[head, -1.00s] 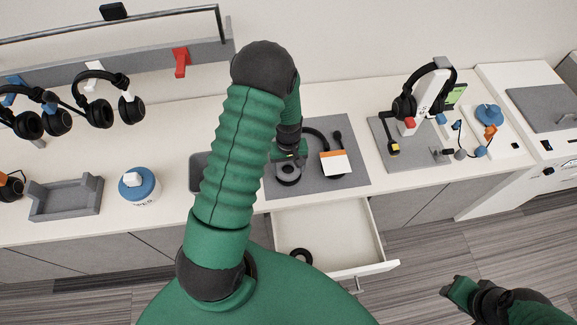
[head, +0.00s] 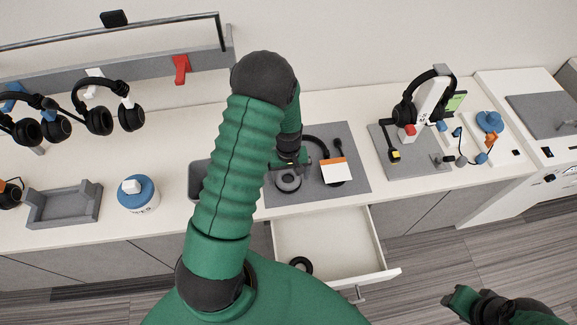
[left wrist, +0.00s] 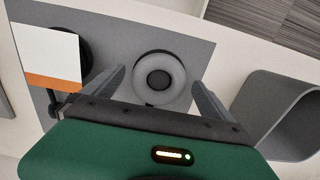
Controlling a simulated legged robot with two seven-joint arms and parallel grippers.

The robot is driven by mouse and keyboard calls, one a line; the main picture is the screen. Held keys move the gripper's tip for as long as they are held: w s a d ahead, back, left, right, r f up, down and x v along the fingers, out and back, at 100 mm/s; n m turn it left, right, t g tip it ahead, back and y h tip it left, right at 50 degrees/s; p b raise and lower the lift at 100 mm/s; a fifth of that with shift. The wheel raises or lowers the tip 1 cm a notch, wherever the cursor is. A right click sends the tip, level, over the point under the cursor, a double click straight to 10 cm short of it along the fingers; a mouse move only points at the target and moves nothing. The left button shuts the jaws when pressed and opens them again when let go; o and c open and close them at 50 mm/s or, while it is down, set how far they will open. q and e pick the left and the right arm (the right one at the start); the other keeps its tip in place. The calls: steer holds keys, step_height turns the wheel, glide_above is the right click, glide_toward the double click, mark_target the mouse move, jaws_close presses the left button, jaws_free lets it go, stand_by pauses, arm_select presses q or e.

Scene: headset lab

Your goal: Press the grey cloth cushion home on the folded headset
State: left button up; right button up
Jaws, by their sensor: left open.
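The grey cloth cushion (head: 287,182) is a ring with a dark centre, at the near left part of a grey mat. In the left wrist view the cushion (left wrist: 160,92) lies between my open fingers, with a gap on each side. The folded headset (head: 318,142) shows as a black headband beside it; the cushion appears to lie on one of its earcups. My left gripper (head: 288,164) is over the cushion, open and empty; its fingers also show in the left wrist view (left wrist: 159,85). My right gripper (head: 460,298) is at the lower right, its jaws unclear.
A white card with an orange band (head: 337,171) covers part of the headset. The grey mat (head: 352,137) lies on the white counter. A grey bin (left wrist: 275,110) stands close by. Below, an open drawer (head: 335,245) holds a black ring (head: 301,265). A headset stand (head: 430,100) is at right.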

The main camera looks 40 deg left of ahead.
arm_select(q)
step_height(320, 180, up, 16)
stand_by(0.6)
